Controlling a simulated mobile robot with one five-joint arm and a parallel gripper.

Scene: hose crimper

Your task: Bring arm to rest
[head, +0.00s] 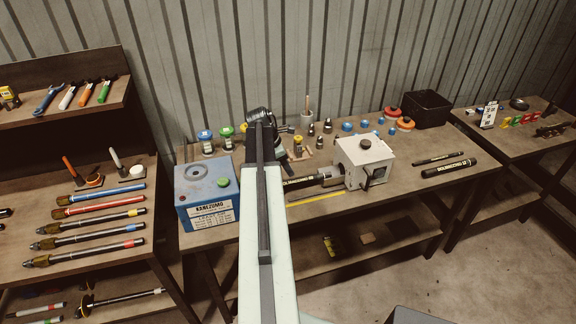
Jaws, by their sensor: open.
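My pale green arm reaches up the middle of the head view to a dark joint above the workbench (412,190). My gripper (286,158) is small and dark, just right of the arm's far end, partly hidden behind it. It is open, and I see nothing held in it. A white crimper box (364,162) stands on the bench to its right. A black hose piece (300,183) with a metal end lies at the crimper's left side, partly hidden by my arm.
A blue box (203,194) with a green button stands close left of my arm. Small fittings and a cup (307,116) stand behind. Black hoses (448,168) and a black bin (427,108) are to the right. A shelf with hoses (90,225) is at left.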

